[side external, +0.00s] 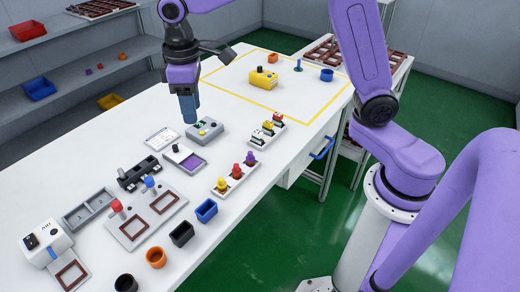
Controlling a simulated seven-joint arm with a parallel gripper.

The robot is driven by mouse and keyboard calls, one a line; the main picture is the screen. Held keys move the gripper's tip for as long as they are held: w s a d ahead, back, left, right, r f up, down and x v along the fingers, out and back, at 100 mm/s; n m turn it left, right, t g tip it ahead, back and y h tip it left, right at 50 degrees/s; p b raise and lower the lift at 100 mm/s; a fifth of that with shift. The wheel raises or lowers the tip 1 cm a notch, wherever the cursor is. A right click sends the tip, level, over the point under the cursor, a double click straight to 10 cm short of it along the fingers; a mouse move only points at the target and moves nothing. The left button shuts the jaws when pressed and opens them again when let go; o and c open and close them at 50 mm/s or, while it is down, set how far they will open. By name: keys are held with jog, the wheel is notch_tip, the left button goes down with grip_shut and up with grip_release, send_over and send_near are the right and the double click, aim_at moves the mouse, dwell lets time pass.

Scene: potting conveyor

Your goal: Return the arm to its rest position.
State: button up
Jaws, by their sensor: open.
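My purple arm reaches in from the right side of the side external view. My gripper (189,112) points down above the white bench, near the grey device with a small screen (205,129). The fingers are small and dark blue in this view, and nothing shows held between them. I cannot tell the exact gap between the fingertips and the device.
A yellow block (263,79) sits inside a yellow-taped area. Shelves (75,73) stand behind at left.

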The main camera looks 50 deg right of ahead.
jog(key=s+d+f+n, duration=0.1)
jog(key=s+d, duration=0.3)
jog(key=s, duration=0.5)
jog(key=s+d+f+n, duration=0.1)
jog(key=s+d, duration=0.3)
jog(key=s, duration=0.5)
jog(key=s+d+f+n, duration=0.1)
jog(key=s+d, duration=0.3)
jog(key=s, duration=0.5)
jog(key=shift+s+f+n, duration=0.15)
jog(key=shift+f+n, duration=0.25)
jog(key=shift+n, duration=0.4)
